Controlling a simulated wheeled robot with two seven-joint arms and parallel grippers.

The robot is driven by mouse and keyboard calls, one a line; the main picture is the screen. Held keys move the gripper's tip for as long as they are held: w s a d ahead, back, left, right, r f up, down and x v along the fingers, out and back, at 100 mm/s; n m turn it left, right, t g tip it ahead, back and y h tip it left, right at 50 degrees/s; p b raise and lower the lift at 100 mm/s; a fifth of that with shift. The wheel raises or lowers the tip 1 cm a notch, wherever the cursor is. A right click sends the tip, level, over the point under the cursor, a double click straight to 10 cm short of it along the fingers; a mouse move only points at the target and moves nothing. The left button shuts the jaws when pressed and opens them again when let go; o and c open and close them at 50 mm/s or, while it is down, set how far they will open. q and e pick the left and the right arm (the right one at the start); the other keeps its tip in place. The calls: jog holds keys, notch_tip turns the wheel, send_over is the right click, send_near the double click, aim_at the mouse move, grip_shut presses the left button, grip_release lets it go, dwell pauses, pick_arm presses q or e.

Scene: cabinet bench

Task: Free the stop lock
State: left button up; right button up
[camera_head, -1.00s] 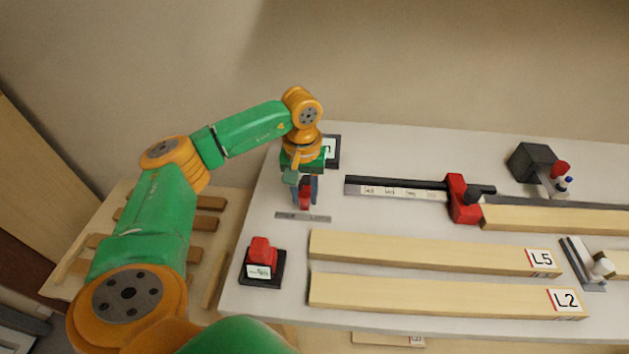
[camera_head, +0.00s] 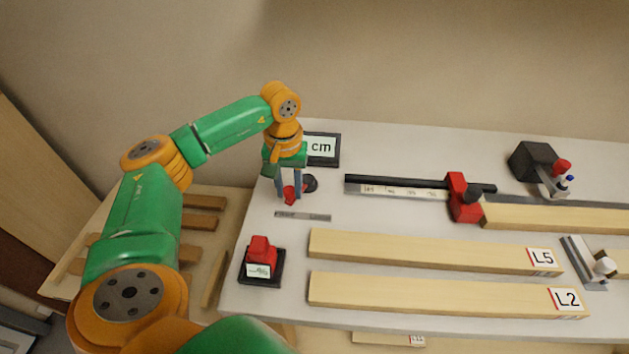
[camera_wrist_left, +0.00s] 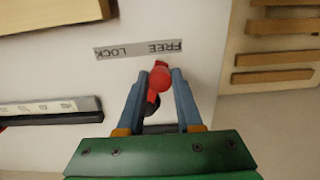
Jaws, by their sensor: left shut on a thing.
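The stop lock is a red lever (camera_head: 290,195) on a round dark base (camera_head: 310,183), at the far left of the bench top. My left gripper (camera_head: 290,193) is shut on the lever's red knob, which also shows between the fingers in the left wrist view (camera_wrist_left: 160,79). The lever points to the left of its base in the head view. A grey strip (camera_head: 303,216) lies just in front of it; in the left wrist view this strip reads FREE and LOCK (camera_wrist_left: 138,49), upside down. The FREE end is on the left in the head view. My right gripper is not in view.
A black "cm" display (camera_head: 322,148) stands just behind the lever. A red block on a dark base (camera_head: 261,262) is near the front left edge. A scale rail (camera_head: 400,188) with a red stop (camera_head: 463,198) lies to the right. Boards L5 (camera_head: 430,252) and L2 (camera_head: 440,293) lie in front.

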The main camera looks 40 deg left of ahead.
pick_arm(q)
jog(key=shift+s+a, duration=0.1)
jog(key=shift+a, duration=0.55)
dwell(0.3)
jog(key=o, duration=0.8)
notch_tip(320, 180, up, 9)
jog(key=p, duration=0.8)
